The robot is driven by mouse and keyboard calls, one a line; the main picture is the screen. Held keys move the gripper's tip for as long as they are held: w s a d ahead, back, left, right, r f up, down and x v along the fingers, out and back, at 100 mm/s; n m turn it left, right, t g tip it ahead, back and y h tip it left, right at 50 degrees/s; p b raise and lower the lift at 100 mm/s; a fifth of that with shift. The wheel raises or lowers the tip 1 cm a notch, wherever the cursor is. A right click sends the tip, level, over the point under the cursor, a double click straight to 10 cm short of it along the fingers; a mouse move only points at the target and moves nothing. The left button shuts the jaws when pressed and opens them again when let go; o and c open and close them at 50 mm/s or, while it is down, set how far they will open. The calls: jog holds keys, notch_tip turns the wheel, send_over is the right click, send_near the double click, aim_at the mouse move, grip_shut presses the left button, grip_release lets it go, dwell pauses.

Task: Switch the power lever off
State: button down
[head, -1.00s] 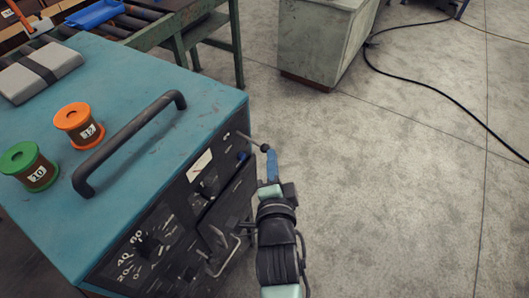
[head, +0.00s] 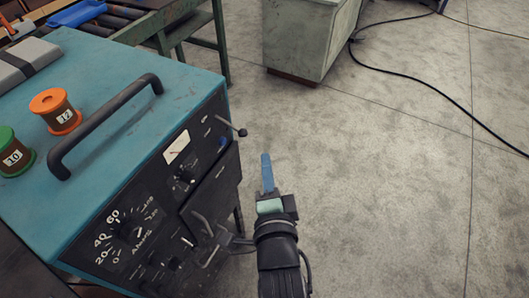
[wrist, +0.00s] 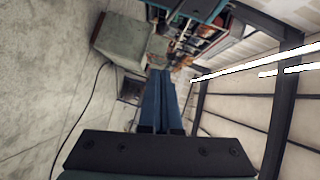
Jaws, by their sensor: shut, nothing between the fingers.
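The power lever (head: 231,125) is a thin metal rod with a dark round knob. It sticks out from the upper right of the black front panel (head: 150,205) of the teal machine and slants down and right in the head view. My gripper (head: 266,160), with blue fingers, is shut and empty. In the head view its tips are right of and a little below the knob, with a gap of floor between them. The shut fingers also show in the wrist view (wrist: 161,78); I cannot make out the lever there.
The teal machine (head: 190,90) has a black top handle (head: 105,120), with an orange spool (head: 56,110) and a green spool (head: 12,153) on top. A metal bracket (head: 208,238) juts from the lower panel. A grey cabinet (head: 308,38) and black cable (head: 400,84) lie beyond open floor.

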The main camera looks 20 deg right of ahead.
jog(key=shift+a+b+v, duration=0.15)
jog(key=shift+v, duration=1.05)
jog(key=shift+a+b+v, duration=0.1)
jog(key=shift+b+v, duration=0.05)
jog(key=shift+v, duration=1.1)
jog(key=shift+r, duration=0.15)
